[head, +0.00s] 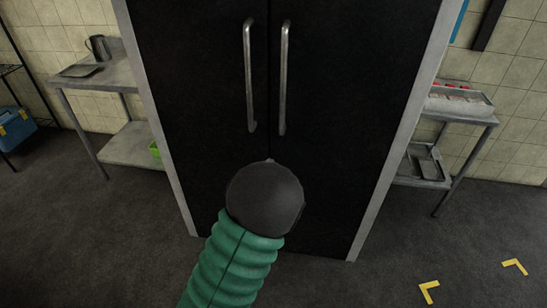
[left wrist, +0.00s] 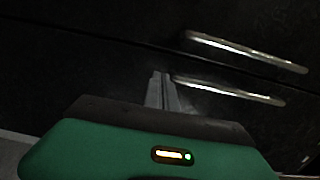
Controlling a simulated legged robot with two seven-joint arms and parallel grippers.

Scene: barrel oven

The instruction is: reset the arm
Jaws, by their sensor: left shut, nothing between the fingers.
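My left arm (head: 235,262), in a ribbed green sleeve with a round black end (head: 265,198), reaches up from the bottom of the head view in front of the black double doors (head: 200,75). In the left wrist view my left gripper (left wrist: 161,78) shows its two grey fingers together, with nothing between them. In the head view the black end mostly hides the fingers. The doors have a left handle (head: 249,80) and a right handle (head: 284,80), both above my arm's end in the picture. In the wrist view both handles appear slanted at the right, apart from the fingers. My right gripper is out of view.
A metal table (head: 115,76) with a dark jug (head: 98,47) stands left of the doors. A metal table (head: 478,117) with a tray stands at the right. A blue box (head: 15,128) is at the far left. Dark floor with yellow marks (head: 429,292) is open at lower right.

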